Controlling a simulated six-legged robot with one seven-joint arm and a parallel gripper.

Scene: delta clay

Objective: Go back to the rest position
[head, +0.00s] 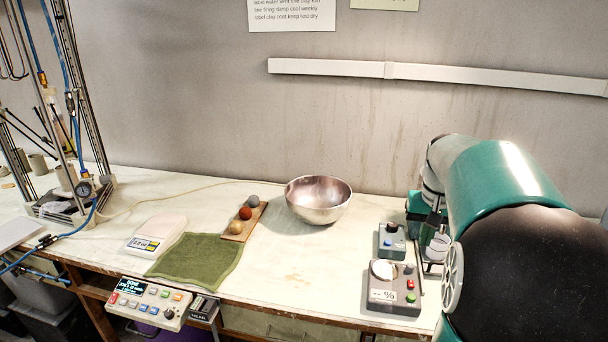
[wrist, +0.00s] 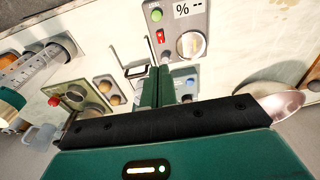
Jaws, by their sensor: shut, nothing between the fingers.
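My gripper (wrist: 160,86) is shut, its two green fingers together with nothing between them. In the wrist view the fingers point toward the bench, near a grey control box (wrist: 182,22) with a % display, a red switch and a green button. In the head view my teal arm reaches in from the right, over the right end of the bench. It hides much of what lies behind it, and the fingertips cannot be made out there. The control box also shows in the head view (head: 393,297), left of my arm.
A metal bowl (head: 318,200), a wooden board (head: 235,233) with three balls, a green cloth (head: 200,260) and a white scale (head: 152,236) stand on the bench. A smaller control box (head: 391,243) is beside my arm. A rod frame (head: 75,110) stands far left. The bench's front middle is clear.

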